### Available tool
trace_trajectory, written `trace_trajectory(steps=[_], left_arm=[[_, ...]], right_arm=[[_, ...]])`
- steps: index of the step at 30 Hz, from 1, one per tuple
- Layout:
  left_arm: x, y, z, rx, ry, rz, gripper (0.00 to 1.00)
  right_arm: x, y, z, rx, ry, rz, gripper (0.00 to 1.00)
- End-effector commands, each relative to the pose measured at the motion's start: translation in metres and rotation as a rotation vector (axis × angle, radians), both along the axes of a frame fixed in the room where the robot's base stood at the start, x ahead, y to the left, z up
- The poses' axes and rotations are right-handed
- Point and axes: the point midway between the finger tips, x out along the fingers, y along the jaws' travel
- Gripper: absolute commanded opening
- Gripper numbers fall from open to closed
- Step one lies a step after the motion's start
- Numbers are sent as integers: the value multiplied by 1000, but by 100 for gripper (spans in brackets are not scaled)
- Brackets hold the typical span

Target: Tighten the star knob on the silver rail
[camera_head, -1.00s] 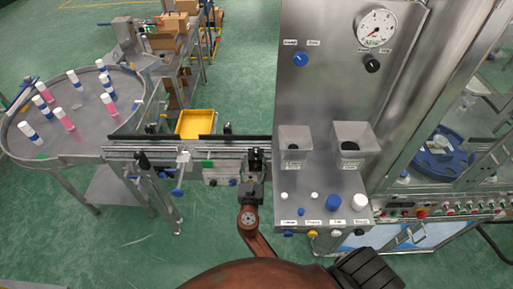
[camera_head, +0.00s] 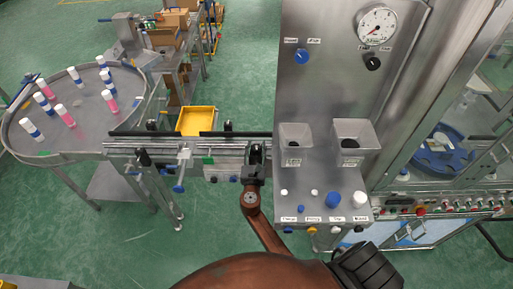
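The silver rail (camera_head: 215,146) runs from the round table to the steel machine. Black knobs show along it, one at its near side left of centre (camera_head: 144,158). Blue-headed knobs (camera_head: 179,188) hang on the fixtures below. I cannot make out which is the star knob. My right gripper (camera_head: 255,153) is at the rail's near edge, close to its right end, pointing away from me. Its fingers are dark and small, so their opening and any knob between them are hidden. My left gripper is not in view.
The machine front (camera_head: 325,205) with knobs and two hoppers stands close right of my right gripper. The round table (camera_head: 85,128) holds several bottles. A yellow tray (camera_head: 196,121) lies behind the rail. Green floor is open in front of the rail at left.

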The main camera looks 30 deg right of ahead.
Motion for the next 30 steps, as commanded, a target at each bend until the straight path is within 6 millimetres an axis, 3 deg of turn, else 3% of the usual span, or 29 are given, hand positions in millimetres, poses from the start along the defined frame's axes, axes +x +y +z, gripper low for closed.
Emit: trace_trajectory(steps=[12,30], left_arm=[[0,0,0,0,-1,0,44],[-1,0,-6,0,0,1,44]], right_arm=[[0,0,0,0,0,0,5],[0,0,1,-1,-1,-140,5]])
